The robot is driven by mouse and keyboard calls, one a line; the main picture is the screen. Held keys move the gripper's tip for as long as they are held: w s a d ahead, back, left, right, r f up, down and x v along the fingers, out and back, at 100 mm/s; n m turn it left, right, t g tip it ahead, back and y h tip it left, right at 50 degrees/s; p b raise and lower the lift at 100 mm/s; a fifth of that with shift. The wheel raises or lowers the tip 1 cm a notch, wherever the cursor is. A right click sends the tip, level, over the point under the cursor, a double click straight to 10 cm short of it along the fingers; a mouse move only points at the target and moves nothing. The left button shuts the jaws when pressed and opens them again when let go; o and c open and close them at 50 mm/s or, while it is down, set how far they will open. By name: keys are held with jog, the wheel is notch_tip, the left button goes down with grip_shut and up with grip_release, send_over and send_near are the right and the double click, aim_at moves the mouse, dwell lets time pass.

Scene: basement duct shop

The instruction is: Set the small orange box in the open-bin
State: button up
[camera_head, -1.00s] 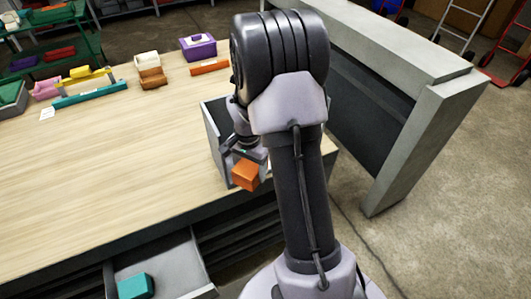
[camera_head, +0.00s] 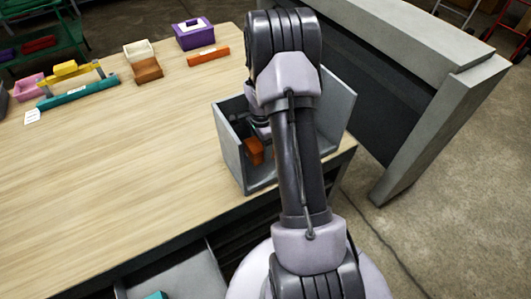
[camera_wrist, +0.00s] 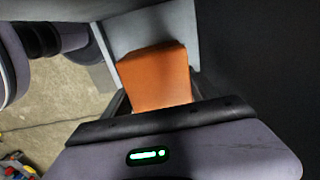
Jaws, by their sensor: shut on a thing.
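The small orange box (camera_head: 254,152) is in my gripper (camera_head: 258,138), within the walls of the grey open-bin (camera_head: 229,145). In the wrist view the orange box (camera_wrist: 155,78) sits between the dark fingers of my gripper (camera_wrist: 157,98), which is shut on it. A pale bin wall (camera_wrist: 150,30) is behind the box there. The bin stands at the right end of the wooden table. My arm hides much of the bin's middle and right side, and I cannot tell whether the box touches the bin floor.
The wooden table (camera_head: 110,185) is clear left of the bin. At its back are a purple box (camera_head: 194,35), an orange bar (camera_head: 208,56), a brown box (camera_head: 148,70), a cream bin (camera_head: 139,50) and a teal bar (camera_head: 78,91). A grey bench (camera_head: 430,130) stands at right.

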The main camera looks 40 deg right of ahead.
jog(key=shift+f+b, duration=0.7)
jog(key=shift+f, duration=1.85)
jog(key=o, duration=1.6)
notch_tip(320, 180, up, 12)
jog(key=p, duration=0.3)
jog(key=shift+r, duration=0.2)
